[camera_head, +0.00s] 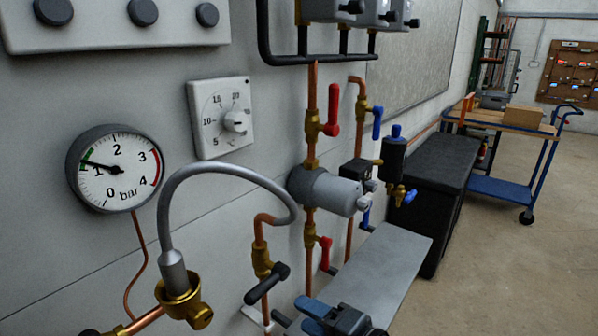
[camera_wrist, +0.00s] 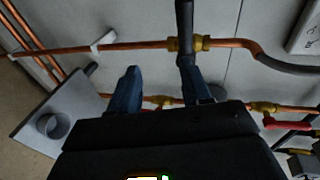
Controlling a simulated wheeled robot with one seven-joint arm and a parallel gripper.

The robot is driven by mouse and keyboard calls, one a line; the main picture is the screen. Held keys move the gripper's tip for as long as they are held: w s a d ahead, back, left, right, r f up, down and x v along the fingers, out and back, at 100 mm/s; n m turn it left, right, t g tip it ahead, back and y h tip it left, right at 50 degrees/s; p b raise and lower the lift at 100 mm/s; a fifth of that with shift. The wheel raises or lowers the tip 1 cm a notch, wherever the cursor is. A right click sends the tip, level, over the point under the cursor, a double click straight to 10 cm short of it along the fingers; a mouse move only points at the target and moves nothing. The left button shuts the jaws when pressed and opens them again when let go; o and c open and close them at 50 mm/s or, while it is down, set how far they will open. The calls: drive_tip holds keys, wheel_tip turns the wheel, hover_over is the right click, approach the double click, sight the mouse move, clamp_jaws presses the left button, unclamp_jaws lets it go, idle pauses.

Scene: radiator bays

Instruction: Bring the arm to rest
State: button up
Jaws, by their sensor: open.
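My gripper (camera_wrist: 162,88) is open and empty in the wrist view, its two blue fingers apart. Bare wall and part of a copper pipe show between and beyond the fingers. In the head view only a blue and dark part of my arm's end shows at the bottom edge, just right of the black-handled valve (camera_head: 267,284). That handle (camera_wrist: 185,40) also shows in the wrist view, beyond the right finger; whether they touch I cannot tell. The rest of my arm is hidden in the head view.
A pressure gauge (camera_head: 116,168), a thermostat dial (camera_head: 221,118), a grey hose (camera_head: 232,173) and red-handled valves (camera_head: 332,110) crowd the wall. A grey shelf (camera_head: 385,265) juts out. A black chest (camera_head: 428,185) and a trolley (camera_head: 500,190) stand beyond. Floor (camera_head: 510,270) at right is clear.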

drive_tip(key=s+d+f+t+h, duration=0.1)
drive_tip(key=s+d+f+h, duration=0.25)
drive_tip(key=s, duration=0.35)
drive_tip(key=s+d+f+n+t+h, duration=0.1)
drive_tip(key=s+d+f+h, duration=0.1)
drive_tip(key=s+d, duration=0.4)
drive_tip(key=s+d+f+t+h, duration=0.1)
drive_tip(key=s+d+f+h, duration=0.2)
drive_tip(key=s, duration=0.6)
drive_tip(key=s+d+r+n+h, duration=0.1)
drive_tip(key=s+d+r+n, duration=0.2)
drive_tip(key=s+r, duration=0.4)
drive_tip(key=s+d+r+n+t+h, duration=0.1)
drive_tip(key=s+d+r+n, duration=0.2)
drive_tip(key=s+r, duration=0.4)
drive_tip(key=s+n, duration=0.1)
drive_tip(key=s, duration=0.4)
drive_tip(key=shift+s+d+r+h, duration=0.3)
drive_tip(key=shift+s+r+h, duration=0.05)
drive_tip(key=shift+c, duration=0.2)
drive_tip(key=shift+a, duration=0.15)
drive_tip(key=shift+c, duration=0.3)
